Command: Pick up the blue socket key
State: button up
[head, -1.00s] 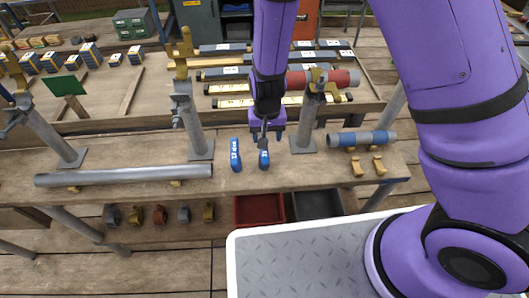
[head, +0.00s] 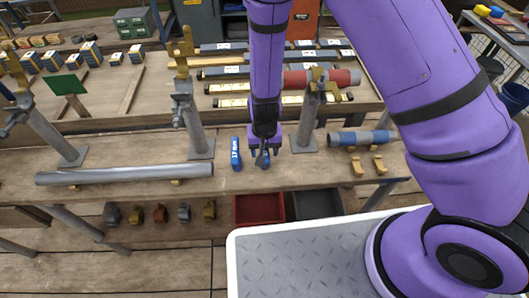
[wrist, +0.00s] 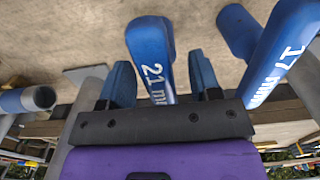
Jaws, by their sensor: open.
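One, marked 17 mm, (head: 235,153) is left of my gripper in the head view and at the right in the wrist view (wrist: 275,55). The other, marked 21 mm, shows between my fingers in the wrist view (wrist: 152,50); in the head view it is mostly hidden under my gripper (head: 265,150). My gripper points down and is open, with one finger on each side of the 21 mm key (head: 266,161). I cannot tell whether the fingers touch it.
A long grey pipe (head: 120,174) lies on the bench at the left. Upright posts (head: 197,125) and (head: 307,120) stand either side of the keys. A blue-and-grey tube (head: 362,138) lies at the right. Red (head: 259,209) and black (head: 318,205) bins sit below the bench edge.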

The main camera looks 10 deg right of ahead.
grip_shut()
jog(key=shift+r, duration=0.1)
